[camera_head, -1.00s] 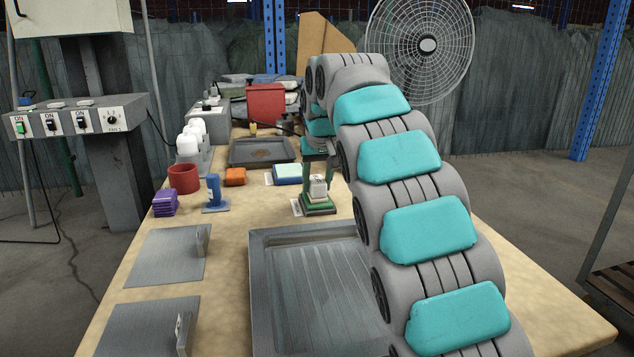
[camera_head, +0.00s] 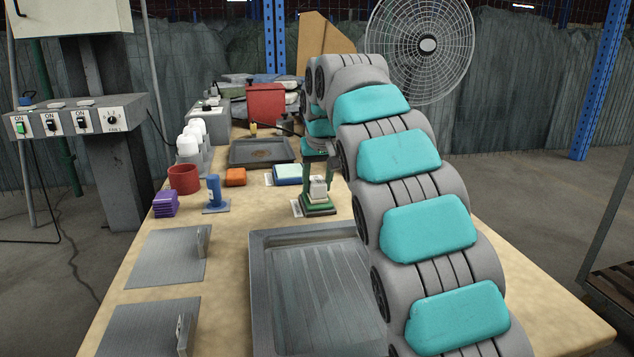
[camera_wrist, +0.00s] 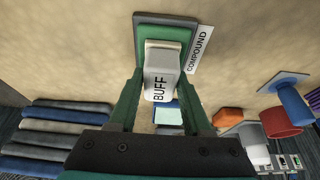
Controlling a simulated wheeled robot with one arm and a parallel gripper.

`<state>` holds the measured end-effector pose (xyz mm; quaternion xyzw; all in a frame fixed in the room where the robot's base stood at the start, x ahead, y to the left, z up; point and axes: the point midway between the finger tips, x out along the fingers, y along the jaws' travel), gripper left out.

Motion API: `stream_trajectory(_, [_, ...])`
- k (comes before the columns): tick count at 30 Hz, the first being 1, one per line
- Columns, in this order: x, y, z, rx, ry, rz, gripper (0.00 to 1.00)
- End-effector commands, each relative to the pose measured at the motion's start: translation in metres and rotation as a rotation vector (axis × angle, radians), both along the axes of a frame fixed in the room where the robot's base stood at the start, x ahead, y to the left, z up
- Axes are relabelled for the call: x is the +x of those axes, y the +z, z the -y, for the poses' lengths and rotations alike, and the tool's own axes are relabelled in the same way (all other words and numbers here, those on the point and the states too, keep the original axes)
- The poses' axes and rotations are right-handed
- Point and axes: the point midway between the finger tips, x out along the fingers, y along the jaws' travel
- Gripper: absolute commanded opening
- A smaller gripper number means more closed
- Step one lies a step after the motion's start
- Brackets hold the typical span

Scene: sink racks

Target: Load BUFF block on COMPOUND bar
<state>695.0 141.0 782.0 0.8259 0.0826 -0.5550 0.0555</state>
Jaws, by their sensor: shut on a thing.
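The BUFF block (camera_wrist: 158,84), pale grey-white with black lettering, is between the two green fingers of my gripper (camera_wrist: 162,77), which is shut on it. The block also shows in the head view (camera_head: 318,188), upright just over the green COMPOUND bar (camera_head: 318,208). In the wrist view the bar (camera_wrist: 144,30) lies beyond the block, with the white COMPOUND label (camera_wrist: 200,50) beside it. The block overlaps the bar's top in both views; I cannot tell whether they touch. My gripper also shows in the head view (camera_head: 318,186).
A grey ribbed tray (camera_head: 265,290) lies in front of the bar. A blue-and-white block (camera_head: 288,173), an orange block (camera_head: 236,177), a blue stamp-like piece (camera_head: 214,190), purple blocks (camera_head: 165,204) and a red cup (camera_head: 184,179) stand to the left. A dark tray (camera_head: 238,160) is behind.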

Motion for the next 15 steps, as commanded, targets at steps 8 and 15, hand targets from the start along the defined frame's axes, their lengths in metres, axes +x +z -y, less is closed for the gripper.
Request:
stream_trajectory(8, [0.001, 0.024, 0.000, 0.001, 0.000, 0.005, 0.05])
stream_trajectory(15, [0.001, 0.042, 0.000, 0.001, 0.000, 0.005, 0.05])
